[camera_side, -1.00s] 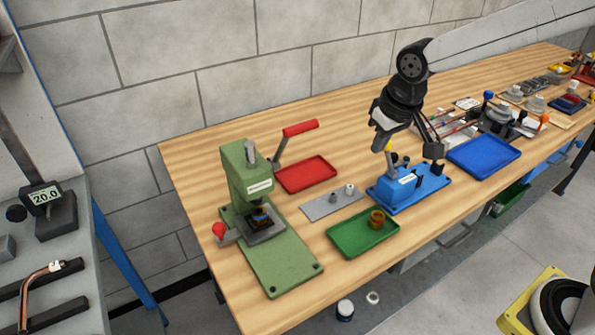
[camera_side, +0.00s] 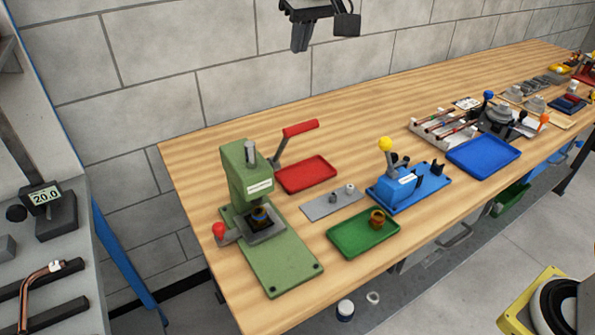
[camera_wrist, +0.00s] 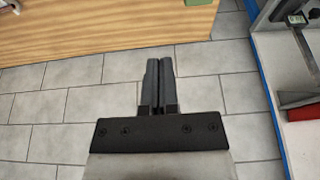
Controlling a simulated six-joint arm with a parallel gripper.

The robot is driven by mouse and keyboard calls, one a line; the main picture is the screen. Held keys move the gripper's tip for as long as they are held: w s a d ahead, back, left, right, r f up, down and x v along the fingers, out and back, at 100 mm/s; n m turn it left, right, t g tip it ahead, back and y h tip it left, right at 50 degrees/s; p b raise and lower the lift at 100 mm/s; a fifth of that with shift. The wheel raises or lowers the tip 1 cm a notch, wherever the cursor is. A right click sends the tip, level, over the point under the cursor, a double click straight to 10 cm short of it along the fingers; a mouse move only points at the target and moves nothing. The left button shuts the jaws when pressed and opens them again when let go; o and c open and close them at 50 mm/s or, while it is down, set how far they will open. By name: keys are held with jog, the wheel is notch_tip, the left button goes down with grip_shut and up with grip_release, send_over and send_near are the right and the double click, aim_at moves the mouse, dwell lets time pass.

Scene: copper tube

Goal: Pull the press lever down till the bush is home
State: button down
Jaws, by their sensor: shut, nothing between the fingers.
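The green arbor press (camera_side: 247,180) stands at the left end of the bench. Its lever (camera_side: 298,130), with a red grip, points up and to the right. A dark and brass-coloured part, perhaps the bush (camera_side: 259,214), sits under the ram; I cannot tell how deep it is. My gripper (camera_side: 300,42) is high at the top of the side view, above and apart from the press and lever. Its fingers are together and empty in the wrist view (camera_wrist: 159,70), over the floor beside the bench edge. The lever is out of the wrist view.
A red tray (camera_side: 306,175) lies just right of the press, under the lever. A green tray (camera_side: 362,238) holds a brass ring (camera_side: 377,219). A blue fixture (camera_side: 408,186) with a yellow knob stands further right, then a blue tray (camera_side: 484,156). The air around the lever is clear.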

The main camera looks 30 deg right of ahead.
jog(key=shift+f, duration=0.1)
notch_tip(320, 180, down, 11)
jog(key=shift+f, duration=0.2)
dwell(1.0)
